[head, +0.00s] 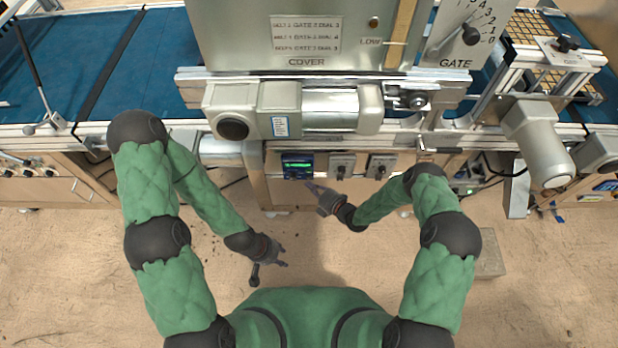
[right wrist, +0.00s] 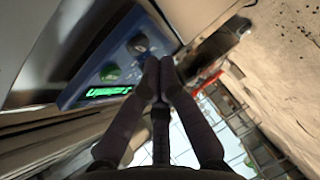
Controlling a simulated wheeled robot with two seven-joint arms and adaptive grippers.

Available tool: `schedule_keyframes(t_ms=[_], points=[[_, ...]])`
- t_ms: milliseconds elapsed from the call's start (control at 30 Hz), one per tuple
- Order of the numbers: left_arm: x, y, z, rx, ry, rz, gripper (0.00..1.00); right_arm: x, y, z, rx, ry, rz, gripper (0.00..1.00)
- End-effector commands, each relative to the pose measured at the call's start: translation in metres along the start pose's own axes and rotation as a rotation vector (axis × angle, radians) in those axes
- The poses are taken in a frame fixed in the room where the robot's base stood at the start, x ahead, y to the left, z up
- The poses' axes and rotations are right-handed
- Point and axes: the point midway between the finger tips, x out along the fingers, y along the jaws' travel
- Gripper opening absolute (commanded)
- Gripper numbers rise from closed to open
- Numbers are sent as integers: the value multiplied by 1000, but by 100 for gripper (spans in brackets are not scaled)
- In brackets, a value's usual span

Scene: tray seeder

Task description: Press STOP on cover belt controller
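The blue cover belt controller (head: 297,166) is mounted on the front of the machine, below the COVER unit. My right gripper (head: 309,185) is just below and right of the controller. Its fingertips (right wrist: 160,63) are together and empty, close to the dark button; I cannot tell whether they touch it. My left gripper (head: 273,272) is open and empty, low over the floor.
Two grey switch boxes (head: 342,166) sit right of the controller. The COVER unit's motor (head: 280,110) juts out above. A GATE dial (head: 470,36) is at upper right. A grey motor (head: 540,145) overhangs at right. The floor in front is mostly clear.

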Motion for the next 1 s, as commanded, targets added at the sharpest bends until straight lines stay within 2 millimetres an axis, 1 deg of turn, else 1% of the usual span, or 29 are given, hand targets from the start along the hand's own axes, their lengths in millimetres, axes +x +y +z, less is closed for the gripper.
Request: schedule_keyframes(t_ms=[233, 700, 1000], points=[[-1, 0, 0, 0, 0, 0, 40, -2, -1, -2, 1, 1, -1, 0], [-10, 4, 0, 0, 0, 0, 40, -29, -11, -27, 3, 0, -1, 0], [-11, 4, 0, 0, 0, 0, 40, -35, -14, -34, 0, 1, 0, 0]])
